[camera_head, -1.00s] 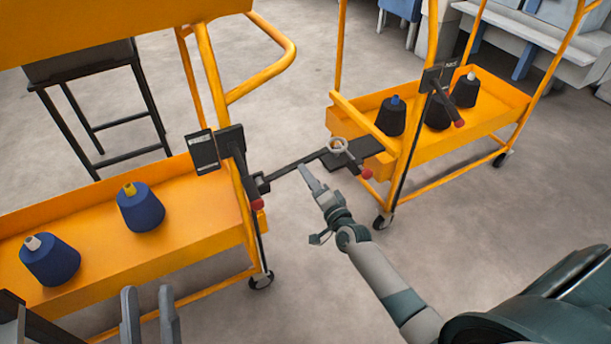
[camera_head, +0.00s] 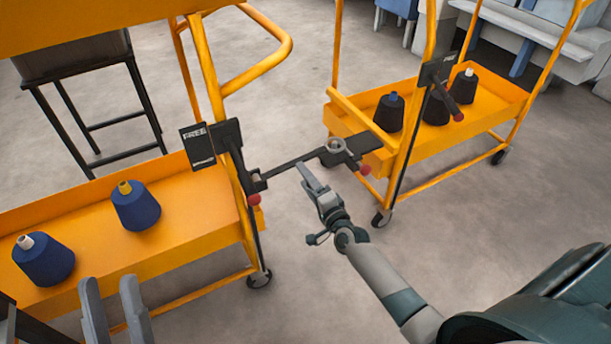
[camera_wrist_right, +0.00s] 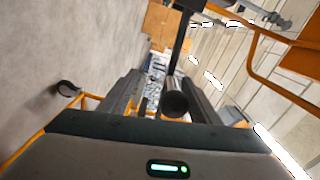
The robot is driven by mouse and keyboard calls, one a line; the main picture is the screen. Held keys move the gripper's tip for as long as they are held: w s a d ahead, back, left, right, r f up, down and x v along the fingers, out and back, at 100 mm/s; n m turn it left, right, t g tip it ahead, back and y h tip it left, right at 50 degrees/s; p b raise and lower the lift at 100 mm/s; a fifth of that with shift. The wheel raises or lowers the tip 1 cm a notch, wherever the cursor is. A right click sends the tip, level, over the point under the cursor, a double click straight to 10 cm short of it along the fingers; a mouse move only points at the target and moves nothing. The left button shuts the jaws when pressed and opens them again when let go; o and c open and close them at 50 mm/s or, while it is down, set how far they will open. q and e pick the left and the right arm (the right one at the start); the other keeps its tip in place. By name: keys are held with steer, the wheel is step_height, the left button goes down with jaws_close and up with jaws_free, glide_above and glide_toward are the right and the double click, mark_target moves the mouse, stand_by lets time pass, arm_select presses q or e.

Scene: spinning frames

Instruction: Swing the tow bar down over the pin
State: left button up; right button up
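The black tow bar (camera_head: 297,162) runs from the left cart's post across the gap to the right cart. Its grey ring end (camera_head: 336,146) is at the dark hitch plate (camera_head: 367,147) on the right cart. The pin cannot be made out, so I cannot tell whether the ring is around it. My right gripper (camera_head: 306,172) is just below the bar in the head view. In the right wrist view its fingers (camera_wrist_right: 160,96) stand apart, with a dark round-ended part between them. My left gripper (camera_head: 112,290) is open and empty over the left cart's front edge.
The left yellow cart (camera_head: 85,240) carries blue yarn cones (camera_head: 136,205) and a FREE sign (camera_head: 198,145). The right yellow cart (camera_head: 470,122) carries dark cones (camera_head: 389,113). A black stand (camera_head: 97,125) is at upper left. Floor between the carts is clear.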

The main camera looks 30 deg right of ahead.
stand_by(0.6)
arm_select(q)
steer(key=shift+r, duration=0.1)
arm_select(e)
steer(key=shift+s, duration=0.1)
arm_select(q)
steer(key=d+f+g+p, duration=0.2)
steer(key=d+f+g, duration=0.1)
steer(key=f, duration=0.2)
steer(key=shift+s+f+g+p, duration=0.15)
steer(key=shift+s+g+p, duration=0.15)
steer(key=shift+s, duration=0.05)
arm_select(e)
steer(key=s, duration=1.7)
steer(key=shift+d+r, duration=0.15)
steer(key=shift+d, duration=0.1)
arm_select(q)
steer(key=shift+w+r+y, duration=0.1)
steer(key=shift+r+y, duration=0.2)
steer(key=shift+y, duration=0.1)
arm_select(e)
steer(key=shift+s, duration=0.1)
